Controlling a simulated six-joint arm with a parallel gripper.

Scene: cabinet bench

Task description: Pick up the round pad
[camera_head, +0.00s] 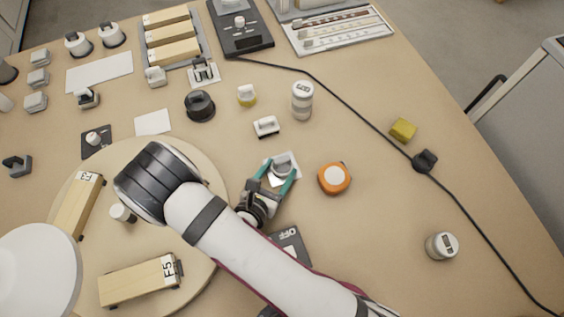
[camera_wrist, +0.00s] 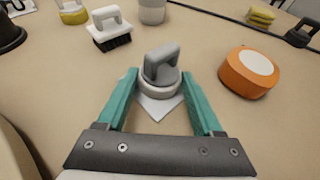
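A grey round pad with an upright grey handle (camera_wrist: 161,68) sits on a white square card (camera_wrist: 162,105). The pad also shows in the head view (camera_head: 282,164), right of the picture's centre line of my arm. My gripper (camera_wrist: 160,74) is open, its two teal fingers reaching to either side of the pad, with the pad between the tips. Small gaps seem to show between the fingers and the pad; I cannot tell whether either finger touches it. In the head view my gripper (camera_head: 280,169) is low over the same card.
An orange round object with a white top (camera_head: 334,178) stands just right of my gripper. A white-handled brush (camera_head: 266,126) is behind it. A dark card (camera_head: 291,244) lies in front. A black cable (camera_head: 350,105) crosses the right side. The table's right front is mostly clear.

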